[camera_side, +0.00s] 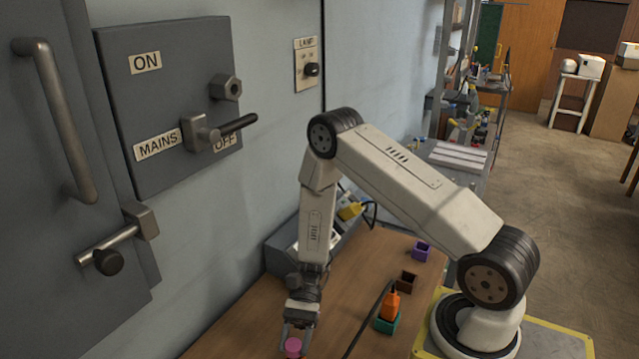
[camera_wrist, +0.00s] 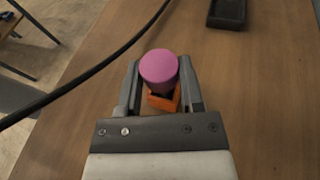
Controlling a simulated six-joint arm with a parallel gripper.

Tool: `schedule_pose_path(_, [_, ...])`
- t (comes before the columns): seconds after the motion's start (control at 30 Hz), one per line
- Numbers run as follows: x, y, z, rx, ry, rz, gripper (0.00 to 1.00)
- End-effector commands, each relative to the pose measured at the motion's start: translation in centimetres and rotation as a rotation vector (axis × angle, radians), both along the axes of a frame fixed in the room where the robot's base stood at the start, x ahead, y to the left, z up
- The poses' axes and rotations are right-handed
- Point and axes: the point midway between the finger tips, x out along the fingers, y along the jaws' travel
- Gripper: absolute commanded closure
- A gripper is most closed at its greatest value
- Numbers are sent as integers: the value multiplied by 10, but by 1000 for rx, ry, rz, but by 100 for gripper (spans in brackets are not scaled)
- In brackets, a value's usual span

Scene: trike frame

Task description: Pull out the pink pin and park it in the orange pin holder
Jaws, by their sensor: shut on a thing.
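The pink pin (camera_wrist: 159,67) is between the fingers of my gripper (camera_wrist: 160,98) in the wrist view, its round head facing the camera. In the side view the pink pin (camera_side: 293,346) shows at the bottom edge, held by my gripper (camera_side: 297,330), which points down. My gripper is shut on the pin. The orange pin holder (camera_wrist: 163,100) is a small open box on the table, directly under or just behind the pin in the wrist view. The pin hides part of it. I cannot tell whether the pin's lower end is inside the holder or above it.
A black cable (camera_wrist: 92,72) crosses the table beside my gripper. A dark tray (camera_wrist: 227,13) lies beyond. In the side view a teal holder (camera_side: 386,324) with an orange plug, a brown holder (camera_side: 406,281) and a purple holder (camera_side: 422,250) stand on the table (camera_side: 345,275).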

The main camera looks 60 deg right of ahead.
Motion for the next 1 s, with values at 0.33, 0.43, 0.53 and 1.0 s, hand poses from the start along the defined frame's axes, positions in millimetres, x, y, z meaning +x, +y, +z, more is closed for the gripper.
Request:
schedule_pose_path(0.33, [0, 0, -6, 0, 0, 0, 100])
schedule_pose_path(0.43, [0, 0, -6, 0, 0, 0, 27])
schedule_pose_path(0.53, [0, 0, -6, 0, 0, 0, 11])
schedule_pose_path(1.0, [3, -8, -4, 1, -2, -1, 11])
